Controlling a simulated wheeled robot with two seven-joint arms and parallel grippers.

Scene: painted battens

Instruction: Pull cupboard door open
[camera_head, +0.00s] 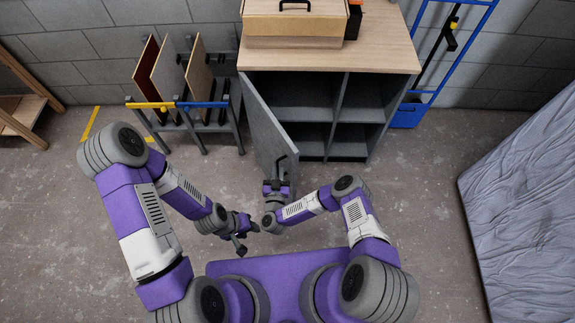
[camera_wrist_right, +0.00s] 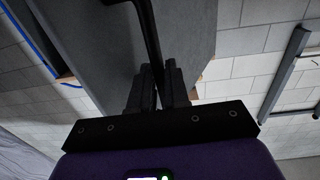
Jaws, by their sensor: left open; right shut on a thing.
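The grey cupboard (camera_head: 369,108) with a wooden top stands against the back wall. Its grey door (camera_head: 264,122) is hinged at the left side and stands well open, angled out toward me. The black door handle (camera_head: 282,164) is near the door's free edge; it also shows as a dark bar in the right wrist view (camera_wrist_right: 147,30). My right gripper (camera_head: 277,184) is shut on the handle, with its fingers (camera_wrist_right: 158,85) on either side of the bar. My left gripper (camera_head: 242,240) is open and empty, low and left of the right one, apart from the door.
A rack (camera_head: 184,105) with several upright panels stands left of the cupboard, near the door. A wooden box (camera_head: 294,25) sits on the cupboard top. A blue frame (camera_head: 413,112) stands to its right. A grey-covered slab (camera_head: 530,190) lies at far right. Floor between is clear.

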